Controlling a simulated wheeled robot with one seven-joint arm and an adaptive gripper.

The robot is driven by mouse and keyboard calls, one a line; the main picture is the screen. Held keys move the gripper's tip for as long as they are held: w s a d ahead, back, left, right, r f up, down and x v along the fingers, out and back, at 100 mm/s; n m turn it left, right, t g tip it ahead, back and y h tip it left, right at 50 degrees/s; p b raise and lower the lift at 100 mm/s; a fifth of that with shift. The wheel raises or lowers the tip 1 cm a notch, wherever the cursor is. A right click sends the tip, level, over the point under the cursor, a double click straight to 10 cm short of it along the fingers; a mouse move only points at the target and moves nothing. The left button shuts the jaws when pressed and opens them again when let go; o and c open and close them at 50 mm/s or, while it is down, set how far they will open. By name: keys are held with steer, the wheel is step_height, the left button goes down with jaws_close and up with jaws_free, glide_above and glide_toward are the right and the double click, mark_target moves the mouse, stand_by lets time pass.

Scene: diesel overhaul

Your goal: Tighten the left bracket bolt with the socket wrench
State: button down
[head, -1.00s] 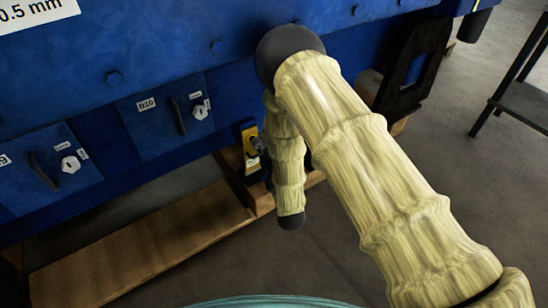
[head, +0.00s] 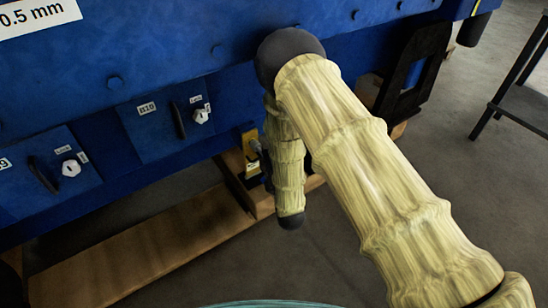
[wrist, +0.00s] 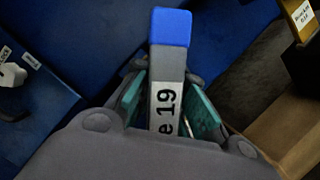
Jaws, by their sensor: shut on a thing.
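My gripper (wrist: 168,80) is shut on the socket wrench (wrist: 165,60), its teal pads on either side of the grey handle. The handle has a blue end and printed text, of which "e 19" shows. The wrench's socket end is not visible in the wrist view. A yellow bracket (wrist: 298,14) with a white label, too small to read surely, shows at the top right there, apart from the wrench. It also shows in the head view (head: 249,139), low on the blue engine side, just left of my sleeved arm. My arm hides most of the gripper there. I cannot make out the bracket bolt.
The blue engine side (head: 200,45) fills the upper left. It carries labelled covers (head: 160,118) with dark handles and white hex knobs (head: 200,115). A wooden beam (head: 150,245) lies below. A dark stand (head: 520,95) is at the right. Open floor (head: 340,265) shows at the front.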

steer(key=m+g+p, duration=0.2)
steer(key=m+p, duration=0.1)
steer(key=m, duration=0.1)
steer(key=f+m+g+p, duration=0.1)
steer(key=m+g+p, duration=0.1)
steer(key=m, duration=0.3)
steer(key=a+f+m+g+p, duration=0.1)
steer(key=m+p, duration=0.2)
steer(key=m, duration=0.2)
steer(key=shift+w+f+g+p, duration=0.1)
steer(key=shift+f+g+p, duration=0.05)
steer(key=shift+g+p, duration=0.25)
steer(key=shift+m, duration=0.3)
steer(key=m+g+y, duration=0.1)
steer(key=m, duration=0.2)
steer(key=m+g+y, duration=0.1)
steer(key=m, duration=0.1)
steer(key=shift+a+m+y, duration=0.4)
steer(key=shift+s+a+m+g+y+b, duration=0.2)
steer(key=shift+m+g+y+b, duration=0.4)
steer(key=shift+m+b, duration=0.25)
steer(key=shift+s+a+r+m+g+y+b, duration=0.15)
steer(key=shift+m+y+b, duration=0.25)
steer(key=shift+m+b, duration=0.3)
steer(key=shift+a+m+g+y+b, duration=0.1)
steer(key=shift+m+y+b, duration=0.3)
steer(key=shift+m+b, duration=0.25)
steer(key=shift+s+a+r+m+g+y+b, duration=0.15)
steer(key=shift+m+y+b, duration=0.25)
steer(key=shift+m+b, duration=0.3)
